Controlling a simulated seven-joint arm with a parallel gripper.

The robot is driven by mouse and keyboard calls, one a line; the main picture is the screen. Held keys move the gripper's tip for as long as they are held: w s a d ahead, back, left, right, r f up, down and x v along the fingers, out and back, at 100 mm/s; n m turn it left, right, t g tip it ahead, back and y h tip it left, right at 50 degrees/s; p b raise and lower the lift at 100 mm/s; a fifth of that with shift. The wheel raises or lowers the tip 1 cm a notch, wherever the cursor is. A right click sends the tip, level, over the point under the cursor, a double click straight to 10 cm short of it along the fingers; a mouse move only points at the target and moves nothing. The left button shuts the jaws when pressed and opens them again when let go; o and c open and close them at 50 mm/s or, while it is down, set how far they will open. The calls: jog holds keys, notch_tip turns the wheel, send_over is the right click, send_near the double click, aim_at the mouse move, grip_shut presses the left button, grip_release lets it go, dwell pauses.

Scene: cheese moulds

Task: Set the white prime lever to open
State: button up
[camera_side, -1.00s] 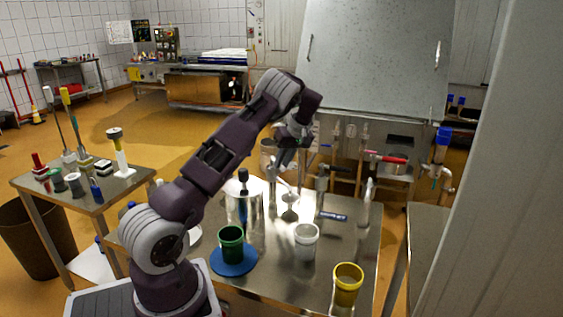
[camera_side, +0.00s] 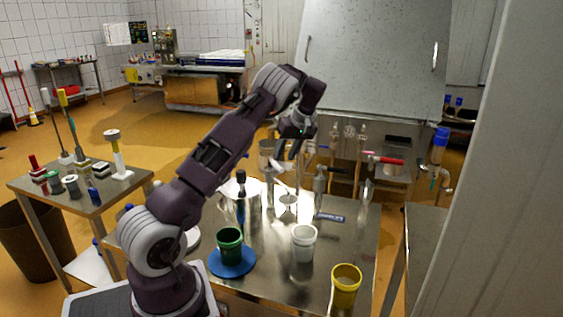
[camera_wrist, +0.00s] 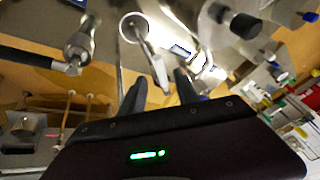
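The white prime lever (camera_wrist: 152,58) shows in the wrist view as a pale, slim handle running from a round metal fitting down toward the space between my fingertips. In the side view a pale lever (camera_side: 278,164) shows just below my gripper, above the metal table. My gripper (camera_wrist: 161,86) has its two dark fingers apart, one on each side of the lever's end. I cannot tell whether either finger touches the lever. In the side view my gripper (camera_side: 286,152) hangs over the back of the table, and its fingertips are hard to make out.
The table (camera_side: 270,275) carries a green cup (camera_side: 229,246) on a blue disc, a white cup (camera_side: 304,245) and a yellow cup (camera_side: 346,286). A red-handled valve (camera_side: 384,160) is behind.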

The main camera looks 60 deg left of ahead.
jog(key=shift+v, duration=1.5)
jog(key=shift+s+a+n, duration=0.15)
jog(key=shift+s+n, duration=0.15)
jog(key=shift+s, duration=0.1)
jog(key=c, duration=0.3)
jog(key=s+n+h, duration=0.1)
jog(key=s+n, duration=0.1)
jog(key=n, duration=0.1)
jog(key=s+a+r+n+t+h, duration=0.1)
jog(key=s+n, duration=0.1)
jog(key=n, duration=0.1)
jog(key=s+a+n+t+h, duration=0.1)
jog(key=s+n, duration=0.2)
jog(key=shift+a+r+h, duration=0.2)
jog(key=shift+h, duration=0.1)
grip_shut()
jog(key=s+a+r+n+t+h, duration=0.1)
jog(key=s+r+n+t, duration=0.25)
jog(key=n, duration=0.45)
jog(key=w+r+x, duration=0.1)
jog(key=w+x, duration=0.2)
jog(key=x, duration=0.9)
jog(key=shift+a+f+n, duration=0.25)
jog(key=shift+n, duration=0.15)
jog(key=shift+w, duration=0.1)
